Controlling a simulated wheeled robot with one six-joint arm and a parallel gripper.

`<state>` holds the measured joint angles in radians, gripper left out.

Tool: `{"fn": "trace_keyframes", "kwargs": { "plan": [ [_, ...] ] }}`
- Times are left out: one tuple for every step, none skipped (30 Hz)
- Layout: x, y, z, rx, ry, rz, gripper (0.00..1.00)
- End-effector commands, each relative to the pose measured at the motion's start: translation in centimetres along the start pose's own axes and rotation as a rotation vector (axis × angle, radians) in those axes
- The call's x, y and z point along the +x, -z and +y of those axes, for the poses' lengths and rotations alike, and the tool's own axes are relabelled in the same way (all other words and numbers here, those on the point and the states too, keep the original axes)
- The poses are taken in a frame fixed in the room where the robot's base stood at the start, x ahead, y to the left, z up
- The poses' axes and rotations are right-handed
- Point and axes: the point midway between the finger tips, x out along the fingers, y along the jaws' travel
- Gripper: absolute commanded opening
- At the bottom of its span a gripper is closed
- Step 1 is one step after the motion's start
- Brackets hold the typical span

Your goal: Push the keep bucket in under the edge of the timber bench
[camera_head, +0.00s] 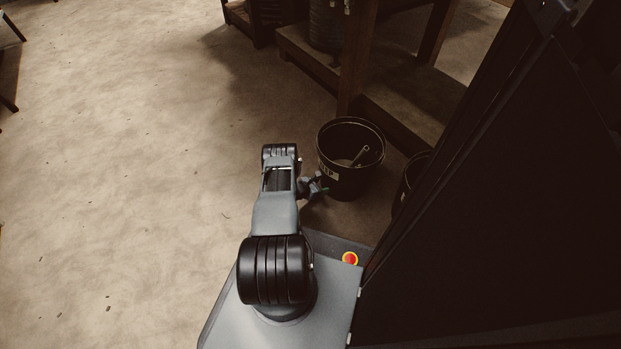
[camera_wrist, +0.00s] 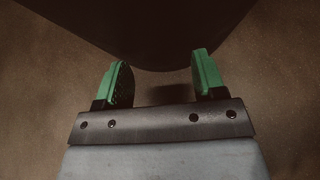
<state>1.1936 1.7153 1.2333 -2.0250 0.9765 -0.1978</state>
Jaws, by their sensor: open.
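The keep bucket (camera_head: 338,181) is a black open bucket with a pale label on its side and a tube-like piece inside. It stands upright on the floor near a leg of the timber bench (camera_head: 410,103). My gripper (camera_head: 324,189) is low at the bucket's near left side. In the wrist view my gripper (camera_wrist: 160,80) has its green fingers apart with nothing between them. The dark curved bucket wall (camera_wrist: 150,30) lies just ahead of the fingertips; I cannot tell whether they touch it.
A second dark bucket (camera_head: 408,182) stands to the right, partly hidden by a tall dark cabinet (camera_head: 500,220). A cylindrical container (camera_head: 326,25) stands on the bench's lower shelf. The floor (camera_head: 130,150) to the left is wide and clear.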

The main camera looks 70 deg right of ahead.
Motion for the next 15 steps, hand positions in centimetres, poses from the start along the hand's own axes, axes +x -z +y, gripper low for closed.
{"fn": "trace_keyframes", "kwargs": {
  "plan": [
    [0.3,-0.2,0.0,0.002,0.001,-0.001,0.64],
    [0.4,-0.3,0.0,0.002,0.001,-0.001,0.64],
    [0.6,-0.3,0.0,0.002,0.001,0.0,0.64],
    [0.8,-0.4,0.0,0.002,0.0,0.0,0.64],
    [0.9,-0.5,0.0,0.002,0.0,0.0,0.64],
    [1.1,-0.6,0.0,0.002,0.0,-0.001,0.64],
    [1.2,-0.7,0.0,0.002,0.0,-0.001,0.64],
    [1.4,-0.8,0.0,0.001,0.0,-0.001,0.64],
    [1.6,-0.9,-0.1,0.001,0.001,-0.002,0.64],
    [1.7,-1.0,-0.1,0.001,0.001,-0.002,0.64],
    [1.8,-1.0,-0.1,0.001,0.001,-0.002,0.64],
    [2.0,-1.1,-0.1,0.001,0.001,-0.001,0.64],
    [2.1,-1.2,0.0,0.001,0.001,-0.001,0.64],
    [2.3,-1.3,0.0,0.002,0.0,-0.001,0.64],
    [2.5,-1.4,0.0,0.002,0.0,-0.001,0.64]
  ]
}}
